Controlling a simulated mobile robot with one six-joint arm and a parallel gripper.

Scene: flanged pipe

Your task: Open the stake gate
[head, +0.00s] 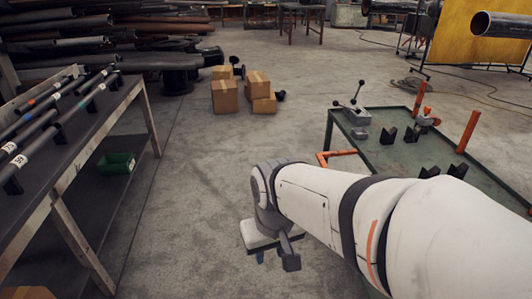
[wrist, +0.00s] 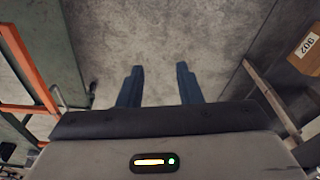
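A green cart (head: 395,155) with upright orange stakes stands to the right in the head view. An orange bar frame (head: 337,155), which looks like the stake gate, sticks out at the cart's left edge; my arm hides part of that side. In the wrist view orange bars (wrist: 28,65) show at the left edge beside the green cart side (wrist: 45,30). I cannot tell whether the gate is latched. My gripper (wrist: 159,85) has its two blue fingers apart with only concrete floor between them. It also shows in the head view (head: 275,258), left of the cart.
A rack (head: 75,130) with labelled pipes and a green bin (head: 116,163) stands at the left. Cardboard boxes (head: 240,92) sit on the floor ahead. Black V-blocks (head: 389,136) and a lever device (head: 354,112) are on the cart. The floor between rack and cart is clear.

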